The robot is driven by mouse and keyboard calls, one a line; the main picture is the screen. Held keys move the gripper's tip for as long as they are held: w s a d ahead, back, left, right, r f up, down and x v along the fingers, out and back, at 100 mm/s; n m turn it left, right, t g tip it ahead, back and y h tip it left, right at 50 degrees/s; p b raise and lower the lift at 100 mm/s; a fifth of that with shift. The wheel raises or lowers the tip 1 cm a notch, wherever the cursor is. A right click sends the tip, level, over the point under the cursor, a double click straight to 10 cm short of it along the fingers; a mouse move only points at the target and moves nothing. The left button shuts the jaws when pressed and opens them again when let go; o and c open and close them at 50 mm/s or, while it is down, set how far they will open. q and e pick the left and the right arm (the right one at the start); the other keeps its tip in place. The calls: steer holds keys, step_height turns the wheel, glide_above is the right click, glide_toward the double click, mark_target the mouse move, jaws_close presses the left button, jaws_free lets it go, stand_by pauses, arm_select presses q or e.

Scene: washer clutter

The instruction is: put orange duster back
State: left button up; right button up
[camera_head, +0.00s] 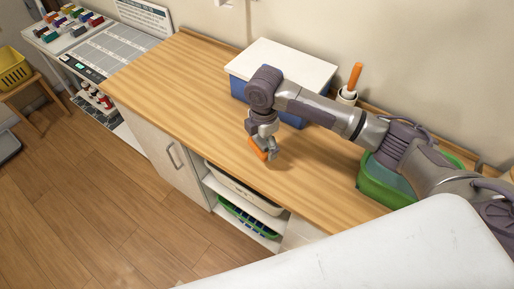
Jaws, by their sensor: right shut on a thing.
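The orange duster (257,149) shows as a small orange block at the fingertips of my right gripper (264,145). The gripper points down over the front part of the wooden counter and is shut on the duster. The fingers hide part of it, and I cannot tell whether it touches the counter. My right arm reaches in from the right across the counter. My left gripper is not in view.
A blue box with a white lid (290,62) stands behind the gripper. An orange-handled item (354,77) stands upright in a white holder (346,97). A green basin (383,186) sits under my arm. The wooden counter (185,78) is clear at left. A rack of coloured items (68,24) stands far left.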

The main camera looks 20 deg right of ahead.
mark_target(257, 137)
steer(key=shift+w+a+f, duration=0.45)
steer(key=shift+w+a, duration=0.05)
steer(key=shift+a, duration=0.15)
step_height(257, 137, down, 4)
steer(key=shift+s+r+p, duration=0.1)
steer(key=shift+p, duration=0.7)
steer(key=shift+f, duration=0.25)
steer(key=o, duration=0.9)
steer(key=shift+c, duration=0.2)
step_height(257, 137, up, 12)
steer(key=shift+r+b, duration=0.15)
steer(key=shift+b, duration=1)
